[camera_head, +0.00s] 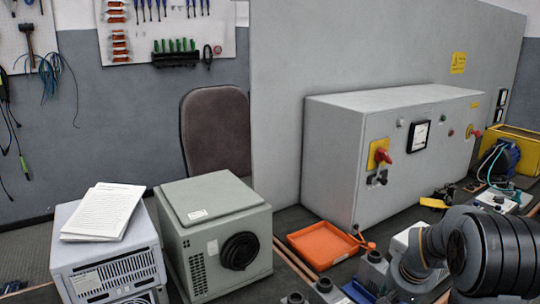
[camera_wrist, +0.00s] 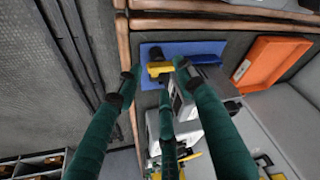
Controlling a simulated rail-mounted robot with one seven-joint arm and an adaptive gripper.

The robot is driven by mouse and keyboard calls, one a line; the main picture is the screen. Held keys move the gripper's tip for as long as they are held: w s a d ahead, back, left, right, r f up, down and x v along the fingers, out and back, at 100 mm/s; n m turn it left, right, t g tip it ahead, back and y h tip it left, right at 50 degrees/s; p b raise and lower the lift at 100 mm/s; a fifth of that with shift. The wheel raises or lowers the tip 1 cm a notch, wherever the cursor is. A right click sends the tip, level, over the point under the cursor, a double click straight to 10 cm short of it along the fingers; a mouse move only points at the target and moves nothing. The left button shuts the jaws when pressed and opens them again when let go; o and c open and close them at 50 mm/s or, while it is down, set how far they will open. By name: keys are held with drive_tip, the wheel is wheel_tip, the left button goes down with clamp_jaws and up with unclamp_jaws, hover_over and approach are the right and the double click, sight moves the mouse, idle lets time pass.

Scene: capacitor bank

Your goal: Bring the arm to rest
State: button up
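My arm (camera_head: 470,250) reaches in from the lower right of the head view, its dark links bent low over the bench. My gripper (camera_wrist: 156,78) shows in the wrist view with green, dark-jointed fingers. The fingers are spread apart and nothing is held between them. A blue mat (camera_wrist: 205,48) with a yellow and dark item (camera_wrist: 158,68) on it lies beyond the fingertips; the gap to them is hard to judge. The fingertips cannot be made out in the head view.
A grey cabinet (camera_head: 335,165) with a red rotary switch (camera_head: 385,157) stands behind my arm. An orange tray (camera_head: 322,244) lies in front of it. A grey-green box unit (camera_head: 205,215) and a paper-topped unit (camera_head: 105,265) stand left. Small devices crowd the bench near my arm.

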drive_tip(key=x, duration=0.5)
drive_tip(key=shift+f, duration=0.35)
drive_tip(key=shift+w+f, duration=0.25)
drive_tip(key=shift+f, duration=0.05)
drive_tip(key=shift+m+b, duration=0.3)
drive_tip(key=shift+b, duration=0.1)
drive_tip(key=shift+s+r+m, duration=0.1)
drive_tip(key=shift+r+m, duration=0.05)
drive_tip(key=shift+m, duration=0.15)
